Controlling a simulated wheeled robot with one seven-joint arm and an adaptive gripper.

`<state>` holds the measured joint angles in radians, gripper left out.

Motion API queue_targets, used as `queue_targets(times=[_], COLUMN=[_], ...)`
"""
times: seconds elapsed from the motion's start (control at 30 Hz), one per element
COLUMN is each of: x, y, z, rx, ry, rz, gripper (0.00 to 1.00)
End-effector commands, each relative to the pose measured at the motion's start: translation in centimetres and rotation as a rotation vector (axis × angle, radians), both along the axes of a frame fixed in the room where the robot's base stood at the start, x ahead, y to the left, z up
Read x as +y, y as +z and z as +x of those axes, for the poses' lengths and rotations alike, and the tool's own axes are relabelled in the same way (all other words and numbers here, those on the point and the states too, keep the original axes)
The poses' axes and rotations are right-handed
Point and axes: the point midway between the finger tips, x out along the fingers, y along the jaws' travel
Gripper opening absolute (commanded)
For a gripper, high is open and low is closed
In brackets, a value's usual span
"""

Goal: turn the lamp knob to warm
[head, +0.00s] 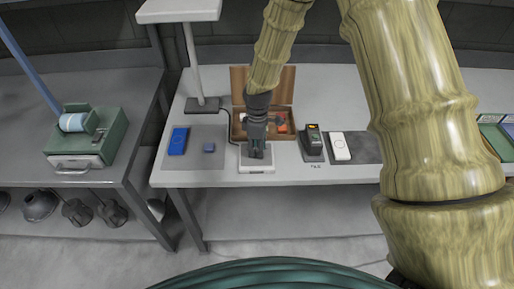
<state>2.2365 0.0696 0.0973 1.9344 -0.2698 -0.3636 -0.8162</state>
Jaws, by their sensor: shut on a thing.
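My gripper (257,152) points straight down over a small white control box (257,168) near the front edge of the grey table. Its fingers are shut on the lamp knob on top of the box. The fingers hide the knob, so I cannot tell its setting. The white desk lamp (193,55) stands behind and to the left on a dark base (203,104), with its flat head at the top. A dark cable runs from the base toward the box.
A brown open case (287,82) sits behind my gripper. Right are a dark meter (312,142) and a white device (340,147). A green machine (88,138) stands on the left bench.

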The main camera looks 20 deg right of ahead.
Motion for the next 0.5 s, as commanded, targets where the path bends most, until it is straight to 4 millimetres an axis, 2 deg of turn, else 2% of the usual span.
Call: queue_targets(times=[0.5], x=[-0.02], y=[0.06], z=[0.03], rx=[-0.003], ry=[-0.424], rz=[-0.001], gripper=[0.05])
